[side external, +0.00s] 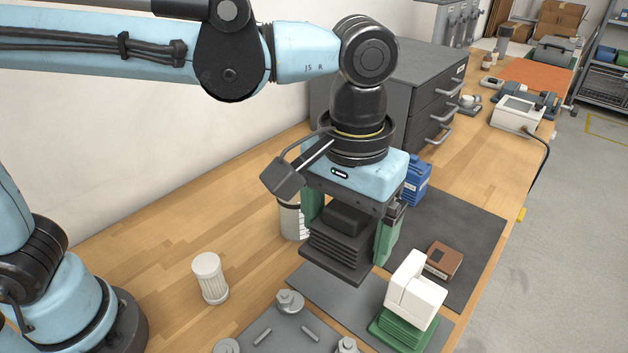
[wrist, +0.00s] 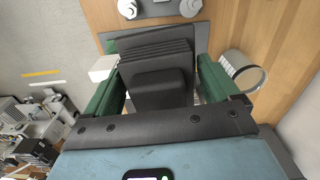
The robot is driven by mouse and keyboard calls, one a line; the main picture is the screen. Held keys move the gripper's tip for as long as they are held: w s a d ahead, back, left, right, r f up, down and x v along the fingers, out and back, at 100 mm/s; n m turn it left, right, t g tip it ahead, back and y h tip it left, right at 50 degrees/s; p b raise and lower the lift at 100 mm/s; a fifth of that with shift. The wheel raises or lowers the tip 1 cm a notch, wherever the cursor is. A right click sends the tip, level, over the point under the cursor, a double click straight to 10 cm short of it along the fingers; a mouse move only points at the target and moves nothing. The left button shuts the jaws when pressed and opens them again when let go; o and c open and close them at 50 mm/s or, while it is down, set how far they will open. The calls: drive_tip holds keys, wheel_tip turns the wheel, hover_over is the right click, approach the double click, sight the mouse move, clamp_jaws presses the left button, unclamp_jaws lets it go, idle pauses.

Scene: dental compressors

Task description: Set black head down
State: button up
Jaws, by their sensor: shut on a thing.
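The black head (side external: 336,246), a finned block with a raised rounded top, is between the green fingers of my gripper (side external: 348,232). My gripper points down and is shut on it. The head looks level and appears to be above the bench; the gap under it is hard to judge. In the wrist view the head (wrist: 158,88) fills the space between the two green fingers (wrist: 163,92), with its fins toward the top. A grey mat (side external: 345,299) lies below and in front of it in the side view. My gripper hides part of the head's top and sides.
A white block on a green finned base (side external: 404,328) stands close at right, by a brown box (side external: 446,262). A grey plate with knobs (side external: 283,336) is in front. A white filter cylinder (side external: 210,279), a labelled can (side external: 290,221) and a blue container (side external: 417,181) stand nearby.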

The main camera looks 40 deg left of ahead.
drive_tip(key=w+a+f+n, duration=0.1)
drive_tip(key=w+a+n, duration=0.7)
drive_tip(key=w+a, duration=1.6)
wheel_tip(320, 180, down, 16)
drive_tip(key=shift+a+r, duration=0.1)
drive_tip(key=o, duration=1.3)
drive_tip(key=shift+f, duration=0.2)
drive_tip(key=shift+c, duration=0.2)
drive_tip(key=shift+r, duration=0.15)
